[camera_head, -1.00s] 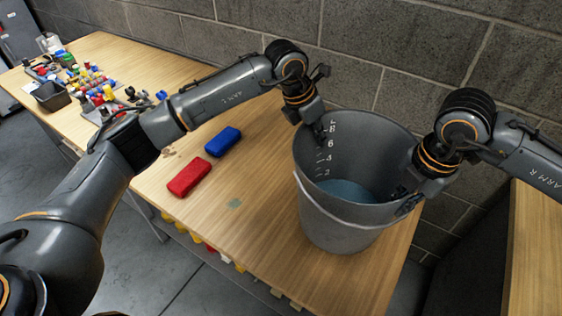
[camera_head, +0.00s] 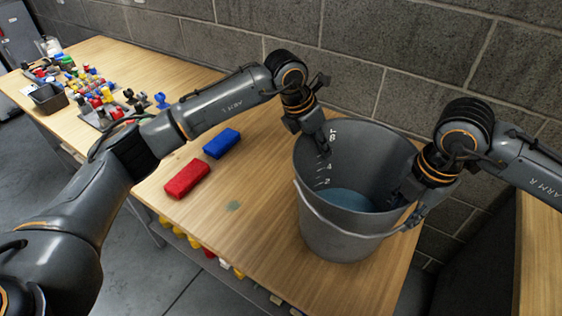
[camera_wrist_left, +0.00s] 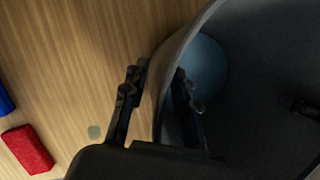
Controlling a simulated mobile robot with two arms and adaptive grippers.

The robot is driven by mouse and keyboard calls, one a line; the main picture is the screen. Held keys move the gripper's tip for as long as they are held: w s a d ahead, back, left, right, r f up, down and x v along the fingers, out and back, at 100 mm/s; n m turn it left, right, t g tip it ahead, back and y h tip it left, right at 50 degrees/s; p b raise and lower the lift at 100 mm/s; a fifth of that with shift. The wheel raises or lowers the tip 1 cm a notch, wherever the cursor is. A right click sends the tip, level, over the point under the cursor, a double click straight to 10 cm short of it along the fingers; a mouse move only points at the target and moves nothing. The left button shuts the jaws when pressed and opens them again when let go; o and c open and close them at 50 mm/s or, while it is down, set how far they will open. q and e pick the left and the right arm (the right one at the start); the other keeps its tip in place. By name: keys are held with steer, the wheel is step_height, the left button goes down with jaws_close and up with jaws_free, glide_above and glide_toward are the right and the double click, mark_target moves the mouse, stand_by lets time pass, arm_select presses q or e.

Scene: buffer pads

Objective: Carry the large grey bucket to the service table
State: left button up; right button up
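The large grey bucket (camera_head: 330,236) stands upright on the wooden table, with white scale marks and blue liquid (camera_head: 345,199) inside. Its handle hangs down across the front. My left gripper (camera_head: 318,145) is at the bucket's left rim. In the left wrist view, its fingers (camera_wrist_left: 158,80) straddle the bucket wall (camera_wrist_left: 172,60), one outside and one inside. A gap shows between the outer finger and the wall. My right gripper (camera_head: 413,205) is at the right rim, with a finger outside and a dark part inside; its grip on the wall is unclear.
A red block (camera_head: 187,179) and a blue block (camera_head: 222,143) lie left of the bucket on the wooden table (camera_head: 260,210). Small coloured parts and a dark bin (camera_head: 48,98) are at the far left. A brick wall stands behind. Another wooden surface (camera_head: 541,250) is at right.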

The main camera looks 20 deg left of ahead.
steer(key=shift+r, duration=0.1)
arm_select(q)
steer(key=v, duration=1.2)
arm_select(e)
step_height(320, 180, up, 12)
steer(key=shift+s+d, duration=0.4)
steer(key=shift+d, duration=0.05)
